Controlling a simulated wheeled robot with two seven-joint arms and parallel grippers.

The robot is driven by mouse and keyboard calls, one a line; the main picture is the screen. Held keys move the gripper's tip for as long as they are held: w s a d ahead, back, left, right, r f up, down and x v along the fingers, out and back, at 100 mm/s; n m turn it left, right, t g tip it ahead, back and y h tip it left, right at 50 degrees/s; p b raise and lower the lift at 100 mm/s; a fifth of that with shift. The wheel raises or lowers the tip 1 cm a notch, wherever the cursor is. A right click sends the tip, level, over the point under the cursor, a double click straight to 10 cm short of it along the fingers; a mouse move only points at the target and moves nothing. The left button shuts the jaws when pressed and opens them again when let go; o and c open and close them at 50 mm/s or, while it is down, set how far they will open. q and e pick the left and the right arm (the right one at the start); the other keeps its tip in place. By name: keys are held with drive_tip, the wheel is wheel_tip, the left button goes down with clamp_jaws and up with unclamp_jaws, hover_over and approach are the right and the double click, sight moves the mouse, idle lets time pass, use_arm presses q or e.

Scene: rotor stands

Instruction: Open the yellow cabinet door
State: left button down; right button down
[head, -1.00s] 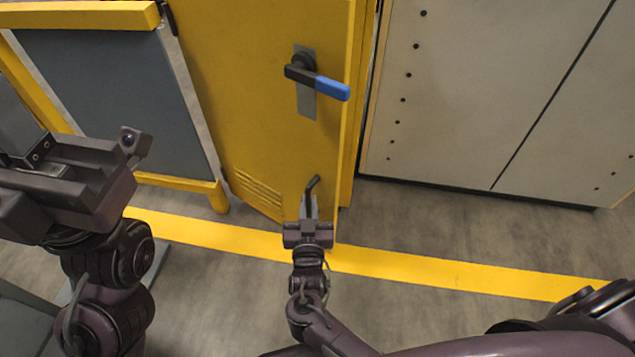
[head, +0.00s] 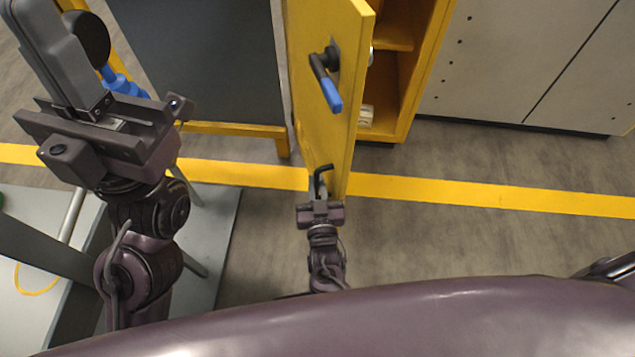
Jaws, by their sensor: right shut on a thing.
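The yellow cabinet door (head: 310,85) stands swung open in the head view. Its handle (head: 328,80) is black with a blue grip and points down. The yellow cabinet (head: 412,75) shows an open interior with shelves. My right gripper (head: 320,190) is at the door's lower end, shut on a black bent rod (head: 324,172). I cannot tell whether the rod is loose or part of the door. My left gripper (head: 105,125) is at the left, away from the door; its jaw state is unclear.
A small pale item (head: 366,115) lies low in the cabinet. A dark panel in a yellow frame (head: 205,60) stands left of the door. Pale cabinets (head: 535,65) stand at the right. A yellow floor line (head: 480,192) crosses clear floor.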

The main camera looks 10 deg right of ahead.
drive_tip(key=shift+a, duration=0.55)
drive_tip(key=c, duration=1.8)
unclamp_jaws()
drive_tip(key=shift+s, duration=0.15)
drive_tip(key=s, duration=0.2)
drive_tip(key=s+p, duration=0.1)
drive_tip(key=s, duration=0.2)
drive_tip(key=s+p, duration=0.1)
drive_tip(key=s, duration=0.1)
drive_tip(key=shift+s+a, duration=0.25)
drive_tip(key=shift+a, duration=0.05)
